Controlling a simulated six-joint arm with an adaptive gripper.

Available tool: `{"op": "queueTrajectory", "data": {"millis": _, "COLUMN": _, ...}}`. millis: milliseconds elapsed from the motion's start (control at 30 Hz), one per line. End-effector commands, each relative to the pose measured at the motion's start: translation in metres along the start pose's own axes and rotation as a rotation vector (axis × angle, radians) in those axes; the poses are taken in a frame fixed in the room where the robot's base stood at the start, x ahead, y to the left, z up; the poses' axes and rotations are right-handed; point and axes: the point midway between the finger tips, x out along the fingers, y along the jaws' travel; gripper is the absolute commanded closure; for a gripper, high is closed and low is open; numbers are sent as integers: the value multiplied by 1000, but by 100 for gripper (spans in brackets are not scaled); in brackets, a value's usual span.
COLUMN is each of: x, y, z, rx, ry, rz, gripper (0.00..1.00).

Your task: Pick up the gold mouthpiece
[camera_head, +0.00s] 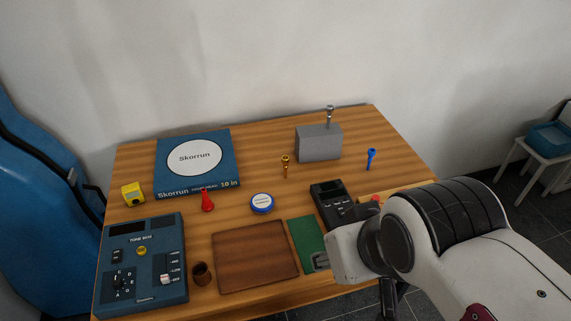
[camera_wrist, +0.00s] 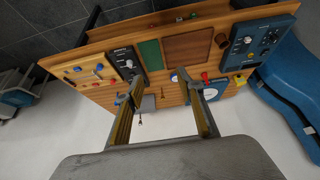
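The gold mouthpiece (camera_head: 285,164) stands on the wooden table, left of the grey block, in the head view. In the wrist view the mouthpiece (camera_wrist: 162,92) is small and far off, between the two fingers in the picture. My gripper (camera_wrist: 159,80) is open and empty, its fingers spread wide, well above the table. In the head view my arm comes in from the right and its end is over the table's front right part; the fingers are mostly hidden there.
Near the mouthpiece are the grey block (camera_head: 319,145), a blue mouthpiece (camera_head: 371,158), a red piece (camera_head: 207,201), a round tin (camera_head: 262,203) and a black device (camera_head: 331,202). A flat blue box (camera_head: 222,182), tone box (camera_head: 150,265) and brown board (camera_head: 255,257) lie left and front.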

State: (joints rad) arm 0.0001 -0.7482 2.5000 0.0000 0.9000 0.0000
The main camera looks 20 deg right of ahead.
Motion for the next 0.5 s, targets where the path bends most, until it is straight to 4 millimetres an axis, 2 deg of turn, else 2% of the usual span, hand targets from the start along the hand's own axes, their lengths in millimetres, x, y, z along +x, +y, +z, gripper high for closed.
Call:
{"op": "queueTrajectory", "data": {"millis": 300, "x": 18, "y": 0, "z": 4, "rx": 1, "ry": -81, "rz": 1, "gripper": 62}}
{"op": "queueTrajectory", "data": {"millis": 500, "x": 34, "y": 1, "z": -4, "rx": 2, "ry": -155, "rz": 2, "gripper": 62}}
